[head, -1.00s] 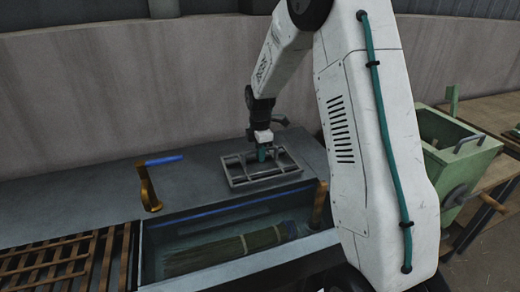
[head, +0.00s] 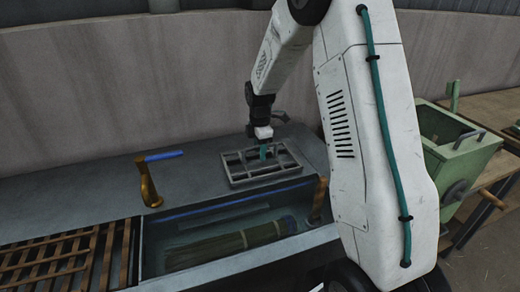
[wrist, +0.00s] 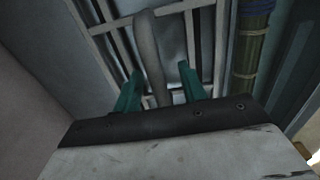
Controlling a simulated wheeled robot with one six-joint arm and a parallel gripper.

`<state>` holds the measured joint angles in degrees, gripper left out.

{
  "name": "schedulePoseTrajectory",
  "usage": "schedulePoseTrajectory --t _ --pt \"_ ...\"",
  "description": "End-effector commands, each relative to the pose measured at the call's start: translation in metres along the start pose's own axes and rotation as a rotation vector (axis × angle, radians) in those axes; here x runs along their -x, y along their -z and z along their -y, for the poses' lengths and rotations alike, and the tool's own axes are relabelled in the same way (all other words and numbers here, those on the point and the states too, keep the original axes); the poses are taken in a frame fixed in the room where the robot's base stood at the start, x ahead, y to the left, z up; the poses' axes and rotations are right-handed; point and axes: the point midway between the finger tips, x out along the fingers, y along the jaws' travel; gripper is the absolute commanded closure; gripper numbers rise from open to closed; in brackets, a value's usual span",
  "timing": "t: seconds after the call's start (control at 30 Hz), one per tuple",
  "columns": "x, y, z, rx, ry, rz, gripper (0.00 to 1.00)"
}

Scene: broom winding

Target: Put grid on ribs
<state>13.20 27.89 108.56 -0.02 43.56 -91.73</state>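The grid (head: 238,180) is a grey metal frame with crossbars and lies flat on the grey counter behind the basin. My gripper (head: 263,153) is above its middle, pointing down. In the wrist view my gripper (wrist: 161,72) has its two teal fingers apart, with a grey bar (wrist: 148,45) of the grid between them. The bar is closer to the left finger, and a gap shows on the right. I cannot make out the ribs for certain; any inside the basin (head: 155,268) are hidden by the water and the bundle.
A bundle of broom straw (head: 215,246) with a blue binding lies in the basin. A brass tap (head: 148,188) with a blue lever stands left of the grid. Wooden slats (head: 60,262) are at far left. A green hopper (head: 455,150) is at right.

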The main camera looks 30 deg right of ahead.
Motion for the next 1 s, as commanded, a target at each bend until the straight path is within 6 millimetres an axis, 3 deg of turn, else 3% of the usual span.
schedulePoseTrajectory --t 0.17,0.5,1.0 --pt "0.011 0.000 -0.001 0.000 -0.002 0.000 0.58" --pt "0.066 0.000 -0.001 0.000 -0.003 0.000 0.58" --pt "0.114 0.000 -0.001 0.000 -0.002 0.000 0.58"
